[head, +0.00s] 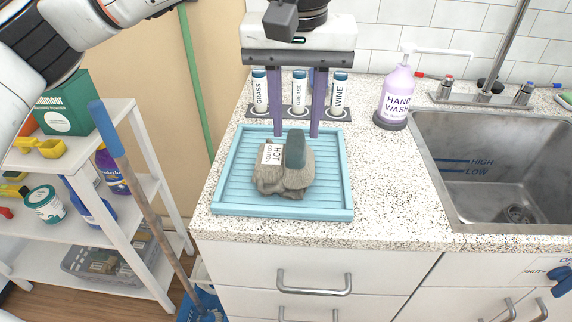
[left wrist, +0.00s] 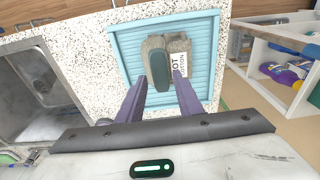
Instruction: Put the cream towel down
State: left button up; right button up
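A bunched grey-brown towel (head: 268,181) lies in the light-blue ribbed tray (head: 345,204) on the counter. My left gripper (head: 297,135) points down at the towel's far side, fingers apart. My right gripper is out of view.
Bottles labelled GRASS (head: 259,92), GREASE (head: 299,92) and WINE (head: 339,92) stand close behind the tray. A purple hand wash bottle (head: 397,92) and a sink (head: 490,165) are to the right. A white shelf (head: 125,215) and a broom stand at left.

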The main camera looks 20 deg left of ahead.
aim_at(296, 142)
pick_arm(q)
notch_tip(296, 142, down, 3)
jog(key=shift+w+a+f, duration=0.1)
jog(key=shift+w+f, duration=0.05)
jog(key=shift+f, duration=0.05)
jog(key=shift+c, duration=0.5)
grip_shut()
jog(key=shift+r, duration=0.1)
dwell(0.8)
